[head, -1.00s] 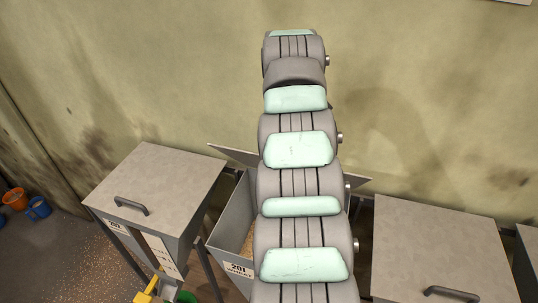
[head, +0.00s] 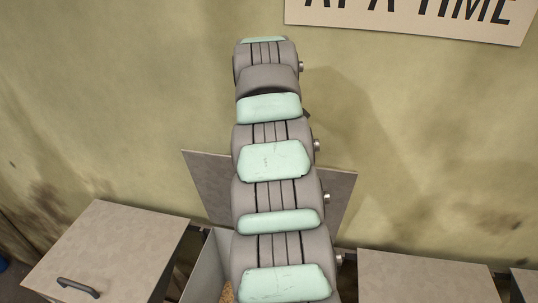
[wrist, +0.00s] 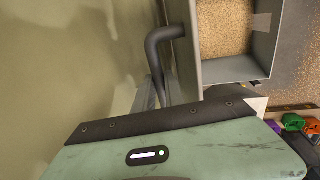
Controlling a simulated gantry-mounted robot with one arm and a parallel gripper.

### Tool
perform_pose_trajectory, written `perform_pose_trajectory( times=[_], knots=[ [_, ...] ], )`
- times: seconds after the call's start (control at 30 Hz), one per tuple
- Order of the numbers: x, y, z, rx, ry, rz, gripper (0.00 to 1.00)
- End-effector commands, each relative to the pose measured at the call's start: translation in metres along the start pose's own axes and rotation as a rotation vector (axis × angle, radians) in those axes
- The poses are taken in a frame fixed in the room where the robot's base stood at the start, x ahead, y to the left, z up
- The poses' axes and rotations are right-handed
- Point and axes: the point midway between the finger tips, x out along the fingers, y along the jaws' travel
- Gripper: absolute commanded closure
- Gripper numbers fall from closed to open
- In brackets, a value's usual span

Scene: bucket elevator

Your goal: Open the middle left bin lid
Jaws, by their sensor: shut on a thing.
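The lid (head: 205,180) of the middle bin (head: 208,268) is raised and stands steeply against the wall, behind my arm, in the head view. The bin is open; its grey walls and grain show in the wrist view (wrist: 232,72). A dark curved handle (wrist: 158,45) shows just beyond my gripper (wrist: 165,140) in the wrist view. In the head view my arm hides the gripper and most of the lid.
Closed bins stand on the left (head: 110,245) and right (head: 425,278); the left one's dark handle (head: 78,287) shows. The stained wall is close behind the raised lid. A sign (head: 420,18) hangs at the upper right. Green and orange items (wrist: 295,122) lie at the wrist view's right.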

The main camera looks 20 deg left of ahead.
Motion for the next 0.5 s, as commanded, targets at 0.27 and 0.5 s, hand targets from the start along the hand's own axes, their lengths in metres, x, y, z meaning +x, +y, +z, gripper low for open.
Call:
perform_pose_trajectory(
  times=[0.27, 0.5],
  knots=[
    [0.0010, 0.0027, 0.0039, 0.007, -0.003, 0.007, 1.00],
    [0.0008, 0.0021, 0.0025, 0.005, -0.001, 0.006, 0.69]
  ],
)
